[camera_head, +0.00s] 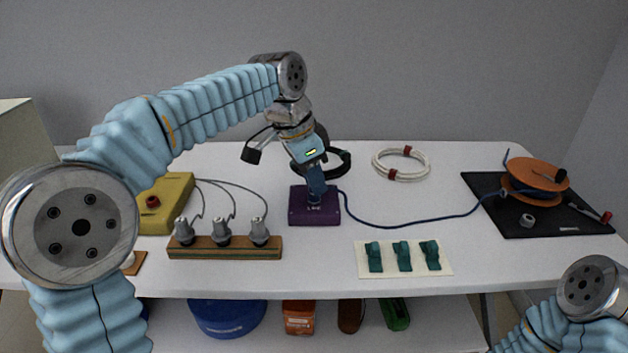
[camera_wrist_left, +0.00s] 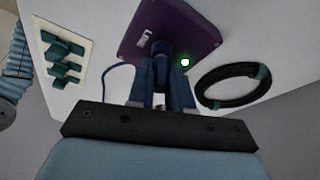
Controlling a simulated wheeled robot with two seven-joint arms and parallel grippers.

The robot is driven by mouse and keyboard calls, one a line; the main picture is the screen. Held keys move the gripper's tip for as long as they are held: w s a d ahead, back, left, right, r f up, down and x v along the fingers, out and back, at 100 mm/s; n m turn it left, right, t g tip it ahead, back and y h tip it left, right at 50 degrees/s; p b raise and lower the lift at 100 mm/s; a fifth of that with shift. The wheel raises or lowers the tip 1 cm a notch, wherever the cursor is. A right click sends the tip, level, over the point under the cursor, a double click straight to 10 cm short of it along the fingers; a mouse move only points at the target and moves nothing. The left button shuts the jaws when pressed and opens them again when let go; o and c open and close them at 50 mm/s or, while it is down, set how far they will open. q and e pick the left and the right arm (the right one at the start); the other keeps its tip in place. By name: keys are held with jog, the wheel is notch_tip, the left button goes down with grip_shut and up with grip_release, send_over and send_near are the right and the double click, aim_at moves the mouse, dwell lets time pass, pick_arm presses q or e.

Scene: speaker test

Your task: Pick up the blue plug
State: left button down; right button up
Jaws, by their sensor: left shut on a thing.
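The purple box (camera_head: 312,215) stands near the middle of the white table, with a blue cable (camera_head: 400,226) running right from beside it. In the left wrist view, the purple box (camera_wrist_left: 190,25) shows a lit green-white lamp. My left gripper (camera_head: 316,186) points down at the top of the box. Its fingers (camera_wrist_left: 161,82) are shut on the blue plug (camera_wrist_left: 160,48), which sits at the box face; the fingers hide most of it. I cannot tell whether the plug is fully seated. My right gripper is out of view.
A wooden block with several grey plugs (camera_head: 226,253) and a yellow box (camera_head: 165,203) stand left. A card with teal clips (camera_head: 374,273) lies front right. A white cable coil (camera_head: 386,175), black coil (camera_wrist_left: 233,86) and orange reel (camera_head: 537,173) on a black mat (camera_head: 520,220) lie around.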

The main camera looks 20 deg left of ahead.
pick_arm(q)
jog(key=shift+r, duration=0.5)
jog(key=s+d+r, duration=0.3)
jog(key=s+r, duration=0.9)
jog(key=s, duration=0.1)
jog(key=shift+s+d, duration=0.25)
jog(key=shift+s, duration=0.05)
notch_tip(320, 180, up, 4)
jog(key=shift+f+p, duration=0.15)
jog(key=shift+p, duration=1)
